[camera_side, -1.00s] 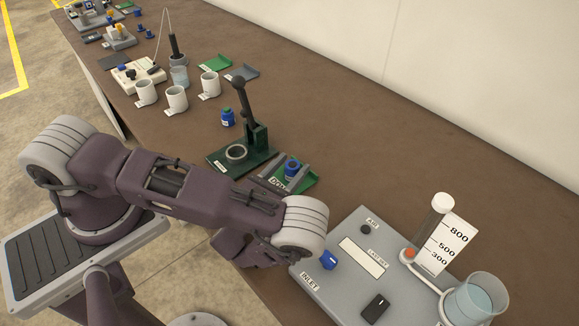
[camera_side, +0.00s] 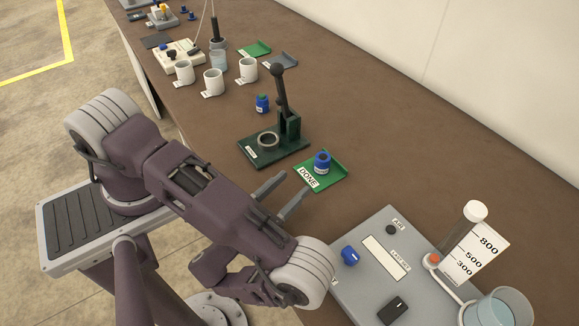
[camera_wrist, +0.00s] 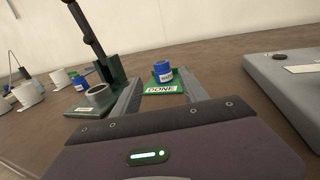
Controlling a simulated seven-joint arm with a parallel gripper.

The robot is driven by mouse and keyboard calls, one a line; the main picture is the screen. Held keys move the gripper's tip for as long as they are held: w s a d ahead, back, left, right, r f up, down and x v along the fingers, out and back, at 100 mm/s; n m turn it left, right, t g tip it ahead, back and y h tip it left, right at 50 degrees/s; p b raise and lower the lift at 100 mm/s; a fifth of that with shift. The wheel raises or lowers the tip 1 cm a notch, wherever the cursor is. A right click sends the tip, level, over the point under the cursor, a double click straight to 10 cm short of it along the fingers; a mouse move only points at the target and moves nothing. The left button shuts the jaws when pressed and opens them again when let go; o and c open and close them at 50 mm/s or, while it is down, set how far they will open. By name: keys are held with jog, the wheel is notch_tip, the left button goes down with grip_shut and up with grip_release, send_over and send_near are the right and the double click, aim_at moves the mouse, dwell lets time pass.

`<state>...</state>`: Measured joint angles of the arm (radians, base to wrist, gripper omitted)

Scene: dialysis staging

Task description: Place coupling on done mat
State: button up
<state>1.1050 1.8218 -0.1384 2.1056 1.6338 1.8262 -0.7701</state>
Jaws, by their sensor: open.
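The blue coupling (camera_side: 322,162) stands upright on the green done mat (camera_side: 333,181), which has a white DONE label at its near edge. In the wrist view the coupling (camera_wrist: 162,71) and the mat (camera_wrist: 178,86) lie ahead, beyond the fingertips. My gripper (camera_side: 289,192) is open and empty, short of the mat on its near side. The gripper also shows in the wrist view (camera_wrist: 168,92), with the mat seen between its fingers. The fingers do not touch the coupling.
A dark green lever press (camera_side: 290,125) with a grey ring stands left of the mat. White mugs (camera_side: 214,82) are farther back. A grey panel box (camera_side: 385,262) lies to the right. The table right of the mat is bare.

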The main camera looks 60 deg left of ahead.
jog(key=w+a+r+n+g+y, duration=0.1)
jog(key=a+r+n+g+y, duration=0.35)
jog(key=r+n+y, duration=0.55)
jog(key=s+a+r+n+g, duration=0.6)
jog(key=s+r+n+g, duration=0.2)
jog(key=r+n+g, duration=0.4)
jog(key=s+n+g+h, duration=0.3)
jog(key=s+n+h, duration=0.1)
jog(key=s+h, duration=0.15)
jog(key=d+r+n+t+h, duration=0.6)
jog(key=d+r+t+h, duration=0.1)
jog(key=d+r+h, duration=0.1)
jog(key=shift+w+d+r+n+t+h, duration=0.25)
jog(key=shift+w+n+t+h, duration=0.15)
jog(key=shift+h, duration=0.35)
